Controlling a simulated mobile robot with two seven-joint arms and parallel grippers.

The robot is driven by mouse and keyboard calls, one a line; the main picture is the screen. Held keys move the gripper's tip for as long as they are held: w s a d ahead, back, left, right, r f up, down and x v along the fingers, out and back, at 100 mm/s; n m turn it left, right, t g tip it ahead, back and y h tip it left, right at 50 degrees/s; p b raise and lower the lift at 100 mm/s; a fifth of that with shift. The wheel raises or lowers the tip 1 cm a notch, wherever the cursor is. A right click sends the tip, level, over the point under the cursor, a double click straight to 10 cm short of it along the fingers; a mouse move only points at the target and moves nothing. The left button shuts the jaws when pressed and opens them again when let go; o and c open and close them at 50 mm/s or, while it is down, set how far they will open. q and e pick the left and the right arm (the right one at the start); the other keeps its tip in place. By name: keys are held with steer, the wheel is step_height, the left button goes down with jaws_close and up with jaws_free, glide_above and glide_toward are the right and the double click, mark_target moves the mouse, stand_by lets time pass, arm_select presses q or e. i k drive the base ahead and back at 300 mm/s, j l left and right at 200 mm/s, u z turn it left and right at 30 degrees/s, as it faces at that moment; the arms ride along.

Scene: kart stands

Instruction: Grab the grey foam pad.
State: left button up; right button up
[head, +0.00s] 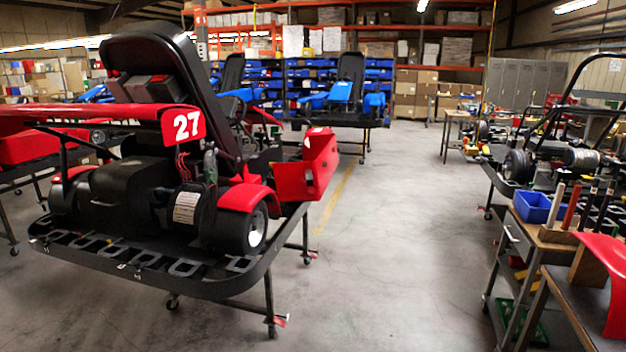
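I cannot make out a grey foam pad for certain in the head view. Several dark grey and reddish blocks (150,88) rest behind the black seat (155,50) of the red kart (235,195); I cannot tell whether any is foam. The kart carries the number 27 and stands at the left on a black wheeled stand (200,287). Neither of my grippers shows in the head view.
Open concrete floor (390,230) runs up the middle. A workbench (545,240) with a blue bin (538,207) and upright tools stands at the right, near a bare kart frame (560,155). A blue kart (345,100) and shelves stand at the back.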

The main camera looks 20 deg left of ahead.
mark_target(309, 177)
steer(key=z, duration=0.2)
steer(key=i+l, duration=0.1)
steer(key=i, duration=6.55)
steer(key=i+u, duration=0.2)
steer(key=u, duration=0.25)
steer(key=i+u, duration=0.15)
steer(key=u, duration=0.3)
steer(key=i+l+u, duration=0.15)
steer(key=u, duration=0.35)
